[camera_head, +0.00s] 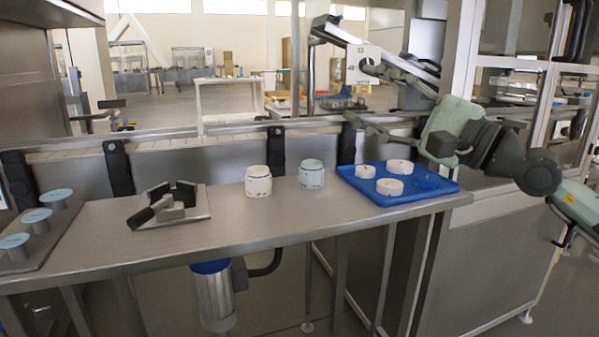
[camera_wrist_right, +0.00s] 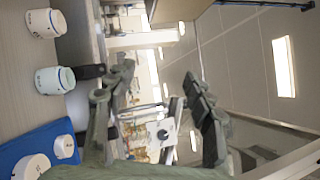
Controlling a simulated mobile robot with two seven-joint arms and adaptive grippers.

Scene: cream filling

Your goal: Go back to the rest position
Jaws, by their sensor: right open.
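My right gripper (camera_head: 364,92) comes in from the right in the head view, above the blue tray (camera_head: 435,197). Its fingers are spread and empty; they frame both sides of the right wrist view (camera_wrist_right: 160,78). Two white jars, a left one (camera_head: 258,181) and a right one (camera_head: 311,174), stand upright on the metal table, apart from the gripper. The tray holds several white lids, one of them at the front (camera_head: 389,187). My left gripper is out of view.
A plate with a dark-handled clamp fixture (camera_head: 170,204) sits left of the jars. Light-blue-topped pieces (camera_head: 36,215) stand at the far left. A metal post rises behind my right arm.

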